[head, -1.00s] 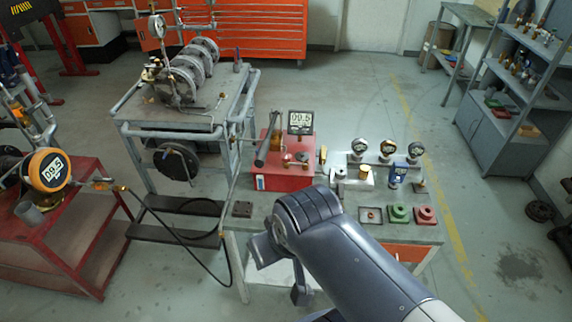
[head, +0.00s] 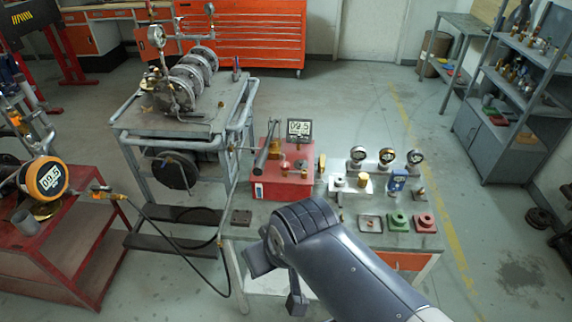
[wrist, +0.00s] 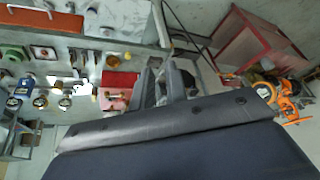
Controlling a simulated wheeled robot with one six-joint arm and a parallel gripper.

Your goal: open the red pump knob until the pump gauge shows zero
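The pump is a red box (head: 272,188) on the grey bench, with a black lever and small knobs on top. A small red knob (head: 284,166) sits on its top, small and hard to make out. The pump gauge (head: 299,130) is a dark square display behind it; its digits look like 00.5. My gripper (head: 277,282) hangs in front of the bench's near edge, apart from the pump and knob. Its two grey fingers stand apart and empty. In the wrist view the fingers (wrist: 160,84) show beside the red pump (wrist: 121,80); the knob is unclear there.
An orange gauge (head: 48,178) stands on the red cart (head: 60,255) at left, with a black hose (head: 170,215) running from it. Several dial gauges and green and red parts (head: 424,222) fill the bench's right. A pipe trolley (head: 180,128) stands behind left.

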